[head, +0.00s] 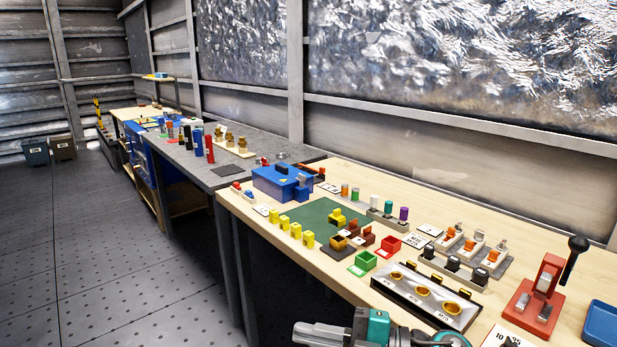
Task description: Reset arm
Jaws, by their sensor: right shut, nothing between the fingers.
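My right gripper (304,333) shows at the bottom edge of the head view, with its arm coming in from the lower right. Its grey fingers point left and are shut with nothing between them. It is in front of the near edge of the light wooden workbench (335,262), apart from the things on it. The lower part of the gripper and arm is cut off by the picture edge. My left gripper does not show.
The floor (110,250) at left is clear.

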